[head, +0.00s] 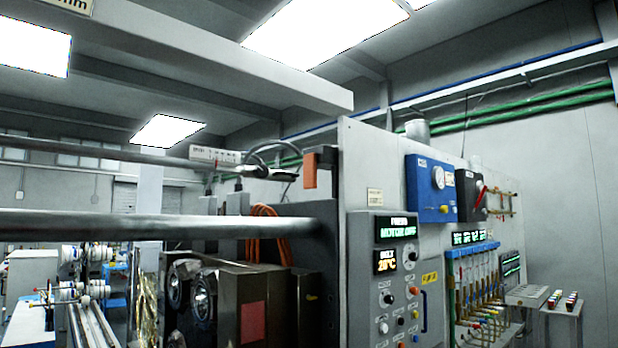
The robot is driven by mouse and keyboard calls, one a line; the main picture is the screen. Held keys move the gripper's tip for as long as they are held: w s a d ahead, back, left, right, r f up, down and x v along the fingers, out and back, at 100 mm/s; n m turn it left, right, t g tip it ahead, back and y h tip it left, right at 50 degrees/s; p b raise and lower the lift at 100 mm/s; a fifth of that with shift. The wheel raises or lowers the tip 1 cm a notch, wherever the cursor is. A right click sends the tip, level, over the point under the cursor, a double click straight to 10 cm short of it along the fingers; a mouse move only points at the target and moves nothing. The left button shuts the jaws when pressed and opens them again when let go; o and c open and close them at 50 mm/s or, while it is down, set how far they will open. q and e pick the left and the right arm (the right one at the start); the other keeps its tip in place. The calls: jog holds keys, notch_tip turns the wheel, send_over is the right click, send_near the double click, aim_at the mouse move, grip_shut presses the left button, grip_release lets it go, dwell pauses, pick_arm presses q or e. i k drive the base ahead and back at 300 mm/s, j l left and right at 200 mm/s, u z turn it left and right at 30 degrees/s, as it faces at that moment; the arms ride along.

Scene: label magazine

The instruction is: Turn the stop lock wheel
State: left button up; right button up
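I cannot pick out a wheel that is surely the stop lock wheel. Two round dark parts with shiny centres, one nearer (203,294) and one farther (178,286), sit side by side on a dark metal block (282,290) at the lower middle of the head view. A grey control panel (385,325) with knobs, buttons and lit displays stands right of the block. One display (396,229) reads "MOTOR OFF". Neither of my grippers shows in the head view.
Thick horizontal metal bars (150,226) cross the left side in front of the block. A blue gauge box (430,190) and a dark box (471,195) hang on the light wall panel. Hoses and valves (478,285) and small tables (563,308) stand at right.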

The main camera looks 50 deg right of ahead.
aim_at(261, 171)
jog(key=z, duration=1.3)
